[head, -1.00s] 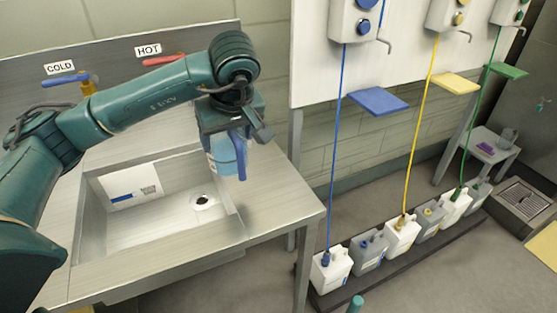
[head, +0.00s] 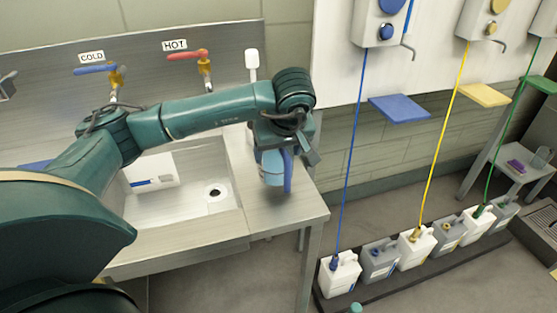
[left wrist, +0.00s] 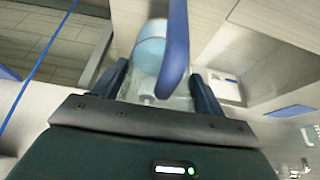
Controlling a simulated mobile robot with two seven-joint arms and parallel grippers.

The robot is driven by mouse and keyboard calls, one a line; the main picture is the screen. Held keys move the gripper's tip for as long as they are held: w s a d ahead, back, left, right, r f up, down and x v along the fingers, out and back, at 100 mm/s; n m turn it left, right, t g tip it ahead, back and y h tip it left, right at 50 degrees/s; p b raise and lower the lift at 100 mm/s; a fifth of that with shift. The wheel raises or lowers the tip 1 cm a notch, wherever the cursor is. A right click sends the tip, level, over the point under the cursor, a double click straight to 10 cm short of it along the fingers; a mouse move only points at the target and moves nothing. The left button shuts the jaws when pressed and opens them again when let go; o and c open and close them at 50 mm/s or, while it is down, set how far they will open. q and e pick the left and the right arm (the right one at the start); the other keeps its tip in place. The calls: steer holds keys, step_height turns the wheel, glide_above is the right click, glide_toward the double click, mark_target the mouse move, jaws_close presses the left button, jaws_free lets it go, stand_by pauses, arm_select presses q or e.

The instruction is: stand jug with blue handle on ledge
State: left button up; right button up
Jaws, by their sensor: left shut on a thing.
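The jug (head: 269,168) is clear and bluish, with a blue handle (head: 288,171) on its right side. My left gripper (head: 282,150) is shut on the jug and holds it near the right end of the metal counter. In the left wrist view the jug (left wrist: 150,48) sits between the two fingers (left wrist: 160,88), with the blue handle (left wrist: 177,45) crossing in front of it. A blue ledge (head: 400,108) juts from the white wall panel to the right of the jug, apart from it. A yellow ledge (head: 485,95) and a green ledge (head: 540,86) are further right.
The sink (head: 228,222) is left of the jug, under cold (head: 95,69) and hot (head: 187,54) taps. Dispensers (head: 384,20) hang above the ledges. A blue tube (head: 350,165) runs down past the blue ledge to a row of canisters (head: 341,277) on the floor.

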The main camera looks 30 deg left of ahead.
mark_target(279, 163)
arm_select(q)
steer(key=shift+f, duration=1.65)
steer(key=shift+f, duration=0.2)
steer(key=o, duration=1.3)
steer(key=shift+r, duration=0.1)
